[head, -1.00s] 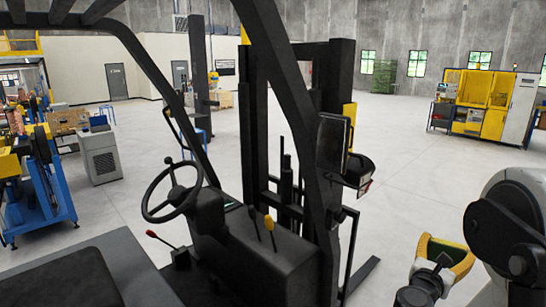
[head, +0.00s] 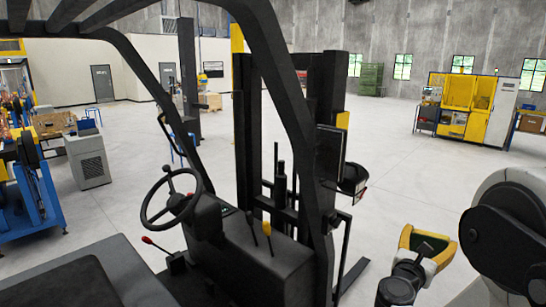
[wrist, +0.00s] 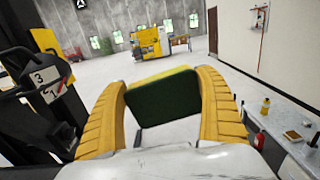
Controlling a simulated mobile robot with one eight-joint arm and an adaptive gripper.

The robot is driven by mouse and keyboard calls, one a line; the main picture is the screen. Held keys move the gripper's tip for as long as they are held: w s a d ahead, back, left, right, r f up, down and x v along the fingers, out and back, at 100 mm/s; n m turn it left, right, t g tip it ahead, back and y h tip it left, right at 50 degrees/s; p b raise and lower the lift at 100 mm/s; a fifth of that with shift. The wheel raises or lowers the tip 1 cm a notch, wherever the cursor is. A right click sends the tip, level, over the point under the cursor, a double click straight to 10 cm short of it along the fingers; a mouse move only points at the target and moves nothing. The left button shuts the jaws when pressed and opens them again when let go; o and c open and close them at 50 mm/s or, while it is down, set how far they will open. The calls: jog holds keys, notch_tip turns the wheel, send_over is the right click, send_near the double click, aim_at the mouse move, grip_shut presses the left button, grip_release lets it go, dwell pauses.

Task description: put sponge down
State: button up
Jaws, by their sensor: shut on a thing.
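My gripper (wrist: 165,100) shows in the wrist view with its two yellow ribbed fingers shut on a sponge (wrist: 165,97). The sponge is a block with a dark green face and a thin yellow edge on top. It is held in the air between the fingertips, with floor and distant machines behind it. In the head view my gripper (head: 424,245) is at the lower right, beside the forklift. The sponge is hard to make out there.
A black forklift (head: 230,245) with mast and overhead frame fills the head view's left and middle. In the wrist view, a table (wrist: 275,125) with bottles and small items stands at right, below a wall. Open grey floor (head: 420,150) lies beyond.

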jog(key=w+a+f+n+t+y+b, duration=0.1)
jog(key=w+a+f+n+y+b, duration=0.1)
jog(key=f+b, duration=1.3)
jog(key=w+a+f+n+t+y+b, duration=0.2)
jog(key=a+f+n+y+b, duration=0.2)
jog(key=f+b, duration=1.2)
jog(key=w+a+f+n+t+y+b, duration=0.2)
jog(key=a+f+y+b, duration=0.4)
jog(key=f+b, duration=1)
notch_tip(320, 180, down, 2)
jog(key=shift+w+a+f+n+y, duration=0.15)
jog(key=shift+w+a+n+y, duration=0.35)
jog(key=shift+a, duration=0.45)
jog(key=shift+w, duration=0.1)
